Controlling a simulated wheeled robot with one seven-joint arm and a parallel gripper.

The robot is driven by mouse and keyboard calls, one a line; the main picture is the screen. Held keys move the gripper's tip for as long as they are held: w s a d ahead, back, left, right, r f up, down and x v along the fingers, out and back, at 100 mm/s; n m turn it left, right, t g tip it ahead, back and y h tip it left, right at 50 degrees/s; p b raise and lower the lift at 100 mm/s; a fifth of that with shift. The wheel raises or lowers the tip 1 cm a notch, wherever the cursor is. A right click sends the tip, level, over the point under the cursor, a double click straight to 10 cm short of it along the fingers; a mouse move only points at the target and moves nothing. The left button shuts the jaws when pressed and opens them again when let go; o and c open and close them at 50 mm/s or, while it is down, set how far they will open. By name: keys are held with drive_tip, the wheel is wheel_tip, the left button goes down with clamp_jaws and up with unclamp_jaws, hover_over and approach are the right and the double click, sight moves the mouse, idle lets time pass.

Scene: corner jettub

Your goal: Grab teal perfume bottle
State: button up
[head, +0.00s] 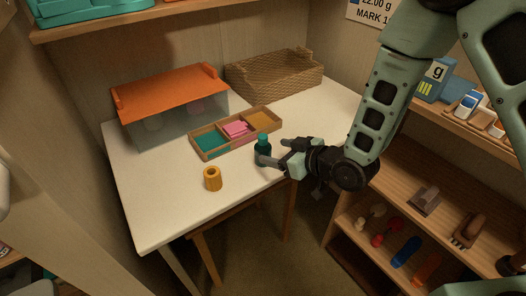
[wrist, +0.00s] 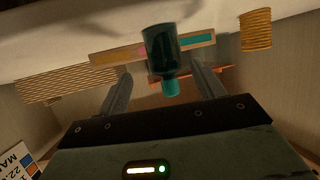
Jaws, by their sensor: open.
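The teal perfume bottle (head: 263,152) stands upright near the front right edge of the white table (head: 160,215). It has a dark teal body and a lighter teal cap. My gripper (head: 275,155) is at table height just right of the bottle in the head view. In the wrist view the bottle (wrist: 162,52) appears upside down, with its cap between the two fingers of my gripper (wrist: 161,82). The fingers are open, with a gap on both sides of the cap. I cannot tell how deep the bottle is between them.
A yellow ribbed cylinder (head: 213,179) stands left of the bottle. A divided wooden tray (head: 213,154) lies just behind it. An orange-lidded clear box (head: 170,90) and a wicker basket (head: 275,74) stand at the back. A wooden shelf (head: 400,190) is at the right. The table's front left is clear.

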sight(270, 151)
drive_tip(key=x, duration=0.4)
drive_tip(key=shift+s+a, duration=0.2)
drive_tip(key=shift+a, duration=0.2)
drive_tip(key=shift+w+a+f, duration=0.15)
drive_tip(key=shift+w+a, duration=0.15)
drive_tip(key=shift+w, duration=0.05)
drive_tip(key=c, duration=1.2)
